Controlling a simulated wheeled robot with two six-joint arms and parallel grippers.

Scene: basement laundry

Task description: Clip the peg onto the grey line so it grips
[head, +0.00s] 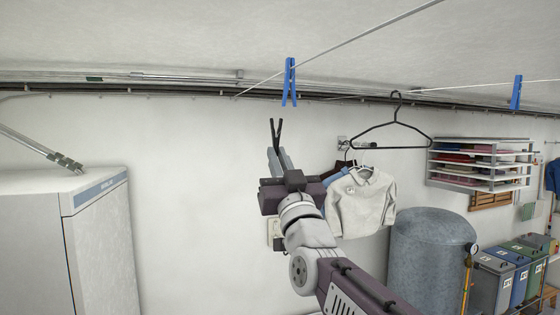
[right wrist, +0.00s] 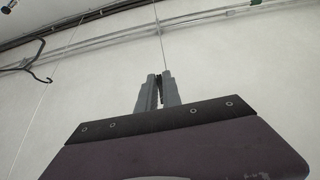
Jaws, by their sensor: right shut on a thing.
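My right gripper (head: 279,160) points up in front of the white wall and is shut on a dark peg (head: 276,131). The peg's two tips stand up from the fingers and are spread in a V. In the right wrist view the peg (right wrist: 160,86) is a dark sliver between the grey fingers. A thin grey line (head: 350,40) slants from the top right down to the left, above the peg in the head view; a gap shows between them. In the right wrist view a thin line (right wrist: 159,30) runs down towards the fingertips; contact is unclear there. My left gripper is out of view.
A blue peg (head: 289,82) hangs on the slanting line, just right of my peg. A paler line (head: 460,86) carries a black hanger (head: 392,130) and another blue peg (head: 516,92). A white cabinet (head: 95,225) stands left; a grey tank (head: 425,255) stands right.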

